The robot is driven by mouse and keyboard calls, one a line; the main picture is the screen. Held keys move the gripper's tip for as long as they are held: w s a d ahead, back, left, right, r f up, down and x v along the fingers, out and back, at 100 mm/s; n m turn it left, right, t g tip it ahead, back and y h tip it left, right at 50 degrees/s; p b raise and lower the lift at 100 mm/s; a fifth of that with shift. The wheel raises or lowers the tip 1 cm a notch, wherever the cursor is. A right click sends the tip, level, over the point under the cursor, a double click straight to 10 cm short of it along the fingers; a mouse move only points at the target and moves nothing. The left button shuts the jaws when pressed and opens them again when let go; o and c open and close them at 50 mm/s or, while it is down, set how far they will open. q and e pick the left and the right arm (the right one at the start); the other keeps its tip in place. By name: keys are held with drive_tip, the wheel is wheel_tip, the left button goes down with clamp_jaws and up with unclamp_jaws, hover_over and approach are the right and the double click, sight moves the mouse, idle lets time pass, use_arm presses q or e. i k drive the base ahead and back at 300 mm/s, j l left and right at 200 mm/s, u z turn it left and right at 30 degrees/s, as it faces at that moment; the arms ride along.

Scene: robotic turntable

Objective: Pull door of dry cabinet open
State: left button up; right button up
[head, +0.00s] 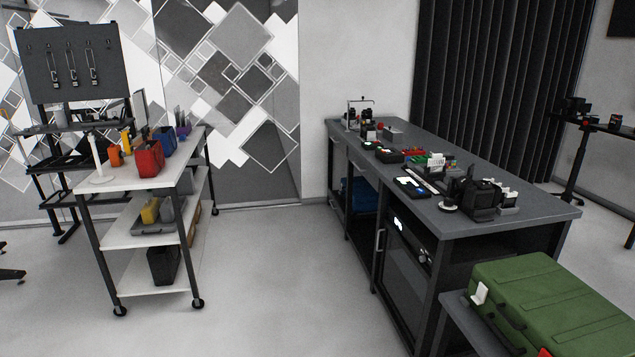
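The dry cabinet (408,235) is a dark unit built in under the grey workbench, right of the middle in the head view. A small lit display shows on its upper front strip. Its dark glass door (407,285) appears closed. A thin pale vertical handle (379,246) stands near the door's left edge. Neither of my grippers is in view.
The grey workbench (515,205) carries cameras and small gear. A green case (535,300) on a low surface stands close to the cabinet's right. A white shelf cart (130,178) stands at the left. The floor between is clear.

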sight(388, 228)
drive_tip(key=i, duration=1.1)
drive_tip(key=i+j+z, duration=0.1)
drive_tip(key=i, duration=1)
